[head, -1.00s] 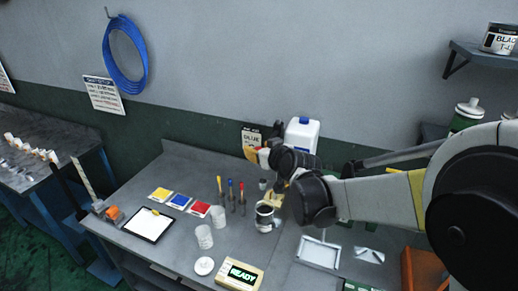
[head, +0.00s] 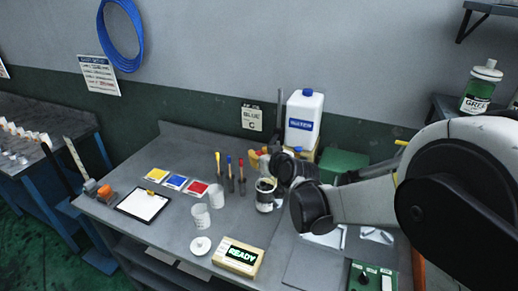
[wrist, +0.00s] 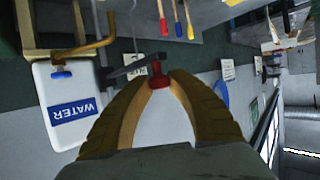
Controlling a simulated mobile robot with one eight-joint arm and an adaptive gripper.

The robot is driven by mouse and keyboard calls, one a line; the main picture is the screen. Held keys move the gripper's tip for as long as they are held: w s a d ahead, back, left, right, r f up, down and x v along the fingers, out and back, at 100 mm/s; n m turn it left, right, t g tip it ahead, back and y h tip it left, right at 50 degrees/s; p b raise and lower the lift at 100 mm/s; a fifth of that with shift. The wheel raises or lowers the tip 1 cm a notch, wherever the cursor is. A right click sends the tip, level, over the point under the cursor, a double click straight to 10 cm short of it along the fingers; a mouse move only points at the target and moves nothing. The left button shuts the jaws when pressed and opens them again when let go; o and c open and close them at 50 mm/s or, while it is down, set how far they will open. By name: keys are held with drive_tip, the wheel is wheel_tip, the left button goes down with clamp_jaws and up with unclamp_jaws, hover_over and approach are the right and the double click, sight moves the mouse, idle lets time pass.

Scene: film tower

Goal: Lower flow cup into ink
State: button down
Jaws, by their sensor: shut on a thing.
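My gripper (head: 260,158) is over the bench, just above the ink can (head: 264,202). In the wrist view, its two yellow-brown fingers (wrist: 158,80) are closed around a red piece (wrist: 160,76), which looks like the flow cup's handle. The can is open and stands upright with a pale label. The cup body is not clear in either view. It seems to be at or inside the can's mouth, but I cannot tell whether it touches the ink.
A white water jug (head: 303,118) stands behind my arm. Coloured-handled tools (head: 230,175), two pale cups (head: 201,217), a READY box (head: 238,258) and a clipboard (head: 143,205) are left of and in front of the can.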

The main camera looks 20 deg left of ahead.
wheel_tip(320, 180, down, 7)
drive_tip(key=b, duration=0.3)
drive_tip(key=shift+b, duration=0.4)
drive_tip(key=c, duration=1.2)
unclamp_jaws()
drive_tip(key=shift+c, duration=0.2)
drive_tip(key=shift+r, duration=0.1)
drive_tip(key=v, duration=1.2)
